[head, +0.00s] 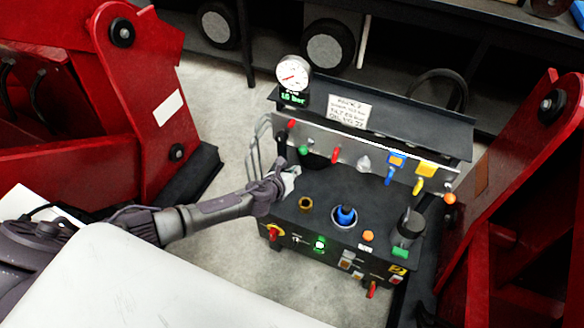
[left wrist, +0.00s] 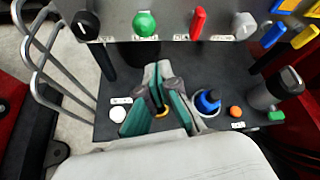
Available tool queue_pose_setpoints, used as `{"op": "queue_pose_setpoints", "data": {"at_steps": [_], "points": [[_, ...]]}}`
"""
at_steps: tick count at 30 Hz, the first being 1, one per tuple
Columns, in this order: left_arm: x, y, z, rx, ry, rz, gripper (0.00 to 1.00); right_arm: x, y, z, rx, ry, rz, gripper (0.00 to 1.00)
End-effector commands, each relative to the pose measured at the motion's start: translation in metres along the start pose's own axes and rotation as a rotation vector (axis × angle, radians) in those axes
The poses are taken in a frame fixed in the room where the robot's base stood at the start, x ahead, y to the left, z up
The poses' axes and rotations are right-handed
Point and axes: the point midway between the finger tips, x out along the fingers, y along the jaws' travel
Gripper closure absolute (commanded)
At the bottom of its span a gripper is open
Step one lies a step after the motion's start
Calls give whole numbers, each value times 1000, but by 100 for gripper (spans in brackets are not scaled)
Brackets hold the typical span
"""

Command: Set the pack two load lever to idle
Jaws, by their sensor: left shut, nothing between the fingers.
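The pack two unit is a black power pack (head: 325,195) with a "PACK 2" label (head: 349,110) on its sloped hood. Its upright grey strip carries a red lever (head: 336,153), a blue lever (head: 390,172) and a yellow lever (head: 421,180). These also show in the left wrist view: the red lever (left wrist: 197,22), blue lever (left wrist: 272,36) and yellow lever (left wrist: 304,38). Which one is the load lever cannot be read. My left gripper (head: 291,178) is shut and empty over the left of the deck, in front of the strip. It also shows in the left wrist view (left wrist: 158,72), apart from the levers.
A green knob (left wrist: 145,23) and silver knob (left wrist: 243,25) share the strip. A gauge (head: 293,73) stands above. A blue cap (head: 346,214), brass cap (head: 305,203) and dark cylinder (head: 410,224) rise from the deck. Red machine frames (head: 120,90) flank the pack.

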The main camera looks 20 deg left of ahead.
Motion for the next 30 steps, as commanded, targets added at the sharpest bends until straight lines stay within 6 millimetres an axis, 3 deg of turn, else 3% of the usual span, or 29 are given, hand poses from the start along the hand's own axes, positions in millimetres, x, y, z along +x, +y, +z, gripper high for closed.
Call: {"op": "queue_pose_setpoints", "data": {"at_steps": [7,30], "points": [[-21,-2,6,1,1,0,100,-7,-7,-2,4,2,-8,12],[-22,-2,6,0,2,0,100,-6,0,-4,1,5,0,12]]}}
